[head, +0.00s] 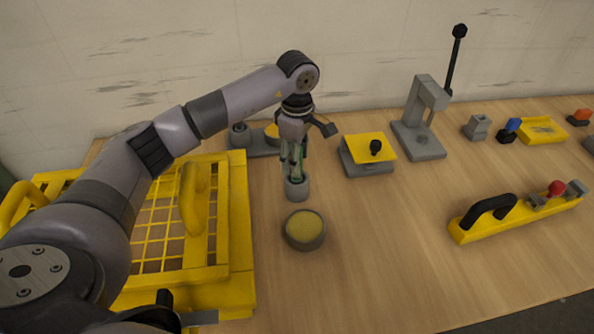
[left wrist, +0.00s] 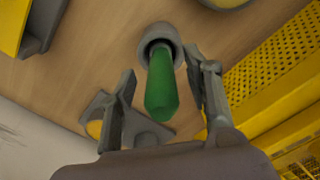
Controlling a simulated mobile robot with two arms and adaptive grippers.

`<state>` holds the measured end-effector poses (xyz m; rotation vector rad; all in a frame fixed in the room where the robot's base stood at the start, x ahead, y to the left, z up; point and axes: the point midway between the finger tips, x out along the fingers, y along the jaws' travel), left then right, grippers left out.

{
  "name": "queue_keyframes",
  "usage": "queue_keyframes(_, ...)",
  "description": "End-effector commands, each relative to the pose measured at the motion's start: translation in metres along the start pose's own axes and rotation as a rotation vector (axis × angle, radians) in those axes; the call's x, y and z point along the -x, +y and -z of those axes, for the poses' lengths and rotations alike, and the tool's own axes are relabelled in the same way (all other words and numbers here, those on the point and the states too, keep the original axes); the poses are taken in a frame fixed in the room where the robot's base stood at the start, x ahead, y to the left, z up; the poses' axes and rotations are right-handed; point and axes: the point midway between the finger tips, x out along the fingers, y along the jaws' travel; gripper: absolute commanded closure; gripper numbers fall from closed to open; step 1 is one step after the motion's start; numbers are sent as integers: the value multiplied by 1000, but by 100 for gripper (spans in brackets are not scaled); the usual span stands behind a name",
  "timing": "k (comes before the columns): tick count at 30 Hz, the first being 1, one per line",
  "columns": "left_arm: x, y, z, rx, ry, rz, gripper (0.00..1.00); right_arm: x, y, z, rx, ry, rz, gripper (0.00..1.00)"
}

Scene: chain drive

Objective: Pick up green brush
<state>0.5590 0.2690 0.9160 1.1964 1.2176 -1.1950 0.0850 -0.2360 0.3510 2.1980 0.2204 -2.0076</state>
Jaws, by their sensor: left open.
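The green brush (left wrist: 161,85) stands in a small grey cup (left wrist: 160,35) in the left wrist view, with its green handle pointing up toward my gripper. My left gripper (left wrist: 165,88) is open, with one finger on each side of the handle and gaps visible. In the head view the left gripper (head: 294,160) points down over the grey cup (head: 297,188). Only a little green shows between its fingers there. The brush's lower end is hidden inside the cup. My right gripper is not clearly visible in either view.
A round grey dish with yellow contents (head: 304,229) sits just in front of the cup. A yellow basket (head: 238,230) stands to the left. A grey stand with a yellow plate (head: 370,148) and a lever press (head: 420,125) stand to the right. Table between dish and yellow handled tool (head: 465,232) is clear.

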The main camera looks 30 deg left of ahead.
Motion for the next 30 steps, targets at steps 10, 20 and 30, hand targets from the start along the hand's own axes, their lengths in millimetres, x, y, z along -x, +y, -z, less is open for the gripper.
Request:
queue_keyframes(10,-34,-2,2,0,-1,1,54,10,-2,2,0,2,2,60)
queue_keyframes(20,-34,-2,2,0,0,0,65,9,-2,3,0,3,3,60)
queue_keyframes(30,-34,-2,2,0,0,0,88,9,-2,3,0,3,2,60)
